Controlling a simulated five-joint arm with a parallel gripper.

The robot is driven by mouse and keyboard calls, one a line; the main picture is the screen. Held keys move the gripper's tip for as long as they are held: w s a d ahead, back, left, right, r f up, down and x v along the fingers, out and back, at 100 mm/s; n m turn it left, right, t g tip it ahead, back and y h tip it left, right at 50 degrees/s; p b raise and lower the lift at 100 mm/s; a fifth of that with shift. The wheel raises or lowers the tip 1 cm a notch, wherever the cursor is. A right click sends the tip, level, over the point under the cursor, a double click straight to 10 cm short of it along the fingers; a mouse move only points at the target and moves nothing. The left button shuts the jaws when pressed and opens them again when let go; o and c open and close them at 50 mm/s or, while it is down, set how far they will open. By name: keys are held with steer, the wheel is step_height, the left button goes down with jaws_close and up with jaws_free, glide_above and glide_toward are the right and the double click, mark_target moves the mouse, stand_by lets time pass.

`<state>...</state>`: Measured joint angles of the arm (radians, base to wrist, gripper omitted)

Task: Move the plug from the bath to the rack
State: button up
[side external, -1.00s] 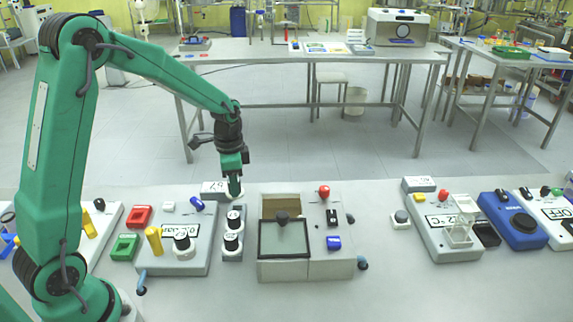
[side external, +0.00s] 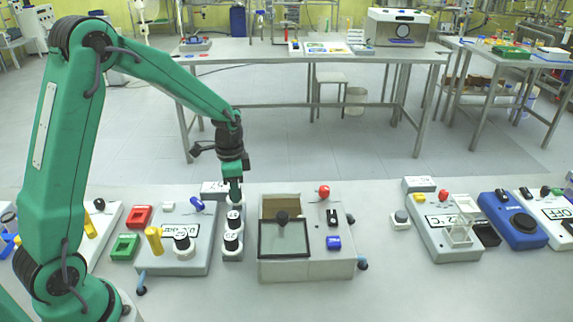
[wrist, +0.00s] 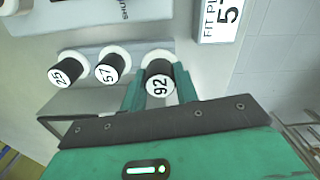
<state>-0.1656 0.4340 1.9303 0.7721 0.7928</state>
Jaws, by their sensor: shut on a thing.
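The rack (side external: 233,253) is a narrow grey strip, with several dark, white-ringed plugs in a row. In the wrist view the near plugs read 25 (wrist: 67,72) and 57 (wrist: 110,68). My gripper (side external: 235,194) is lowered over the rack's far end. In the wrist view its two green fingers (wrist: 158,88) are shut on the plug marked 92 (wrist: 159,78), which stands at a white ring; whether it is fully seated cannot be told.
A sign reading "FIT PL" and 5 (wrist: 219,14) stands behind the rack. A grey panel (side external: 190,262) with a yellow handle (side external: 154,240) is close on the left.

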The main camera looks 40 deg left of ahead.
steer(key=shift+f, duration=1.4)
stand_by(1.9)
steer(key=o, duration=1.3)
steer(key=shift+r, duration=0.1)
steer(key=shift+r, duration=3.45)
